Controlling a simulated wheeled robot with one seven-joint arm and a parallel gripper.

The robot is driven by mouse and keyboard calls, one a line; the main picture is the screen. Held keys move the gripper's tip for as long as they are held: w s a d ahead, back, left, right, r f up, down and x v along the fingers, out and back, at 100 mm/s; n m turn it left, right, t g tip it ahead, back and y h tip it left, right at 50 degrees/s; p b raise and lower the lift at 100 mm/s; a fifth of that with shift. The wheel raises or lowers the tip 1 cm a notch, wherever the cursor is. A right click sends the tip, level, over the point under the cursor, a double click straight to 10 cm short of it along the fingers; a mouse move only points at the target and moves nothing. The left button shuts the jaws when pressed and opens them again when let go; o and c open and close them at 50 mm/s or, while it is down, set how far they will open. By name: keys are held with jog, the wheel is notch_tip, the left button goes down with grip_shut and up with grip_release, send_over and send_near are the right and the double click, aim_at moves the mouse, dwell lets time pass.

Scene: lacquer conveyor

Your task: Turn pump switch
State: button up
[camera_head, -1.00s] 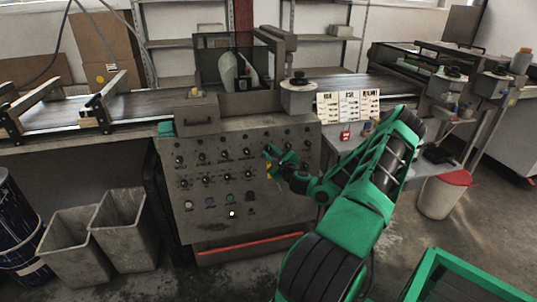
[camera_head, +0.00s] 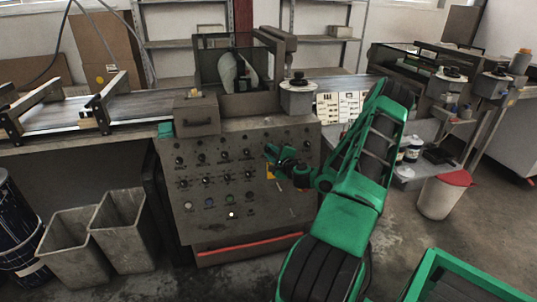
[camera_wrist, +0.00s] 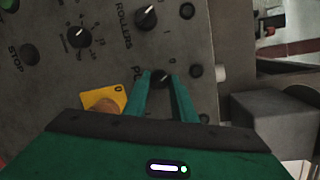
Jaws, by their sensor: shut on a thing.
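The grey control panel (camera_head: 225,160) of the conveyor carries rows of black knobs and some buttons. My gripper (camera_head: 269,151) is at the panel's right half. In the wrist view, the two green fingers (camera_wrist: 161,82) are shut on a small black knob (camera_wrist: 161,76) with a white pointer mark. Lettering beginning "PU" shows beside this knob, the rest hidden by a finger, so it appears to be the pump switch. The fingers cover part of the knob's sides.
Beside the fingers is a yellow plate (camera_wrist: 103,98) with an orange-brown knob. The rollers knob (camera_wrist: 145,17) and another dial (camera_wrist: 79,37) are close by. A grey box (camera_wrist: 262,118) juts out at the right. Bins (camera_head: 122,230) stand left of the panel.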

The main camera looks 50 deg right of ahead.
jog(key=shift+a+f, duration=0.1)
jog(key=shift+a, duration=0.05)
jog(key=o, duration=1.1)
jog(key=shift+c, duration=0.2)
jog(key=v, duration=1)
jog(key=shift+s, duration=0.25)
